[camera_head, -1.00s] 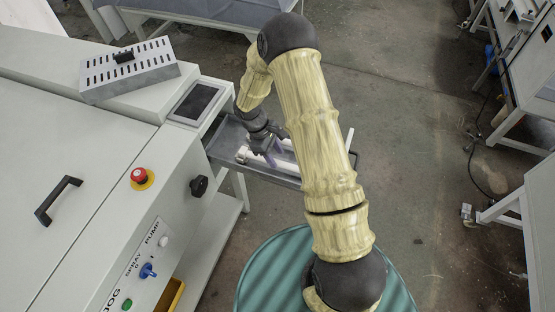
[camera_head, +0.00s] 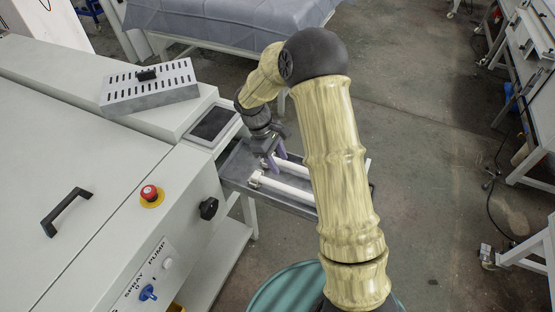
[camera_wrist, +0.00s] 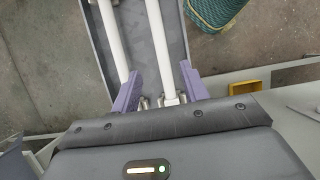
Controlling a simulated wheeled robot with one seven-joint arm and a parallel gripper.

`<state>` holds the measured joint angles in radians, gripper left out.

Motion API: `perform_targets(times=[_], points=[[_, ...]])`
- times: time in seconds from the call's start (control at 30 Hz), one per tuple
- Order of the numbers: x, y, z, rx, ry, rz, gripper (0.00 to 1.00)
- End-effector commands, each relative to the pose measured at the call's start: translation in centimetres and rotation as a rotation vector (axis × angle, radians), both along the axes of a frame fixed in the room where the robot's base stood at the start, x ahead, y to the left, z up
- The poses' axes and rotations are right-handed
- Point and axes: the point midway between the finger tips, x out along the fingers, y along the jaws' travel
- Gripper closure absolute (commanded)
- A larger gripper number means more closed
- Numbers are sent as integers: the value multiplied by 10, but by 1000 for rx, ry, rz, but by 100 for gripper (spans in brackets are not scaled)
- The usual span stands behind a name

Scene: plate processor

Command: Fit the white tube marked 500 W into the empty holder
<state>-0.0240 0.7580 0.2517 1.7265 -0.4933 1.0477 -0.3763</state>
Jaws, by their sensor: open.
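Two white tubes lie side by side in a grey tray, the near one (camera_head: 286,190) and the far one (camera_head: 292,166). In the wrist view one tube (camera_wrist: 158,40) runs between the purple fingers of my gripper (camera_wrist: 161,70), and the other tube (camera_wrist: 115,40) passes beside the left finger. Both have metal end fittings. In the head view my gripper (camera_head: 274,158) points down over the tray's far side, its fingers apart and not closed on a tube. No 500 W marking is legible, and I cannot pick out the empty holder.
The grey tray (camera_head: 236,172) juts from the white machine, which has a red stop button (camera_head: 150,194), a black knob (camera_head: 208,208) and a slotted metal box (camera_head: 150,86) on top. A teal drum (camera_head: 280,290) stands in front. A yellow bin (camera_wrist: 250,80) shows in the wrist view.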

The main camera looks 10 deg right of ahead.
Motion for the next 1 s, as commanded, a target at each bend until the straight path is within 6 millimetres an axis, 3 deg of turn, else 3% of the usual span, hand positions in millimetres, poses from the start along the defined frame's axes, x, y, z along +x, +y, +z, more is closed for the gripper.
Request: perform_targets(times=[0.2,0.37,0.7,1.0], points=[[-2,-1,2,3,-7,-9,55],[-17,-5,18,28,-61,-82,55],[-93,-20,71,155,-315,-468,55],[-160,-35,96,272,-541,-843,55]])
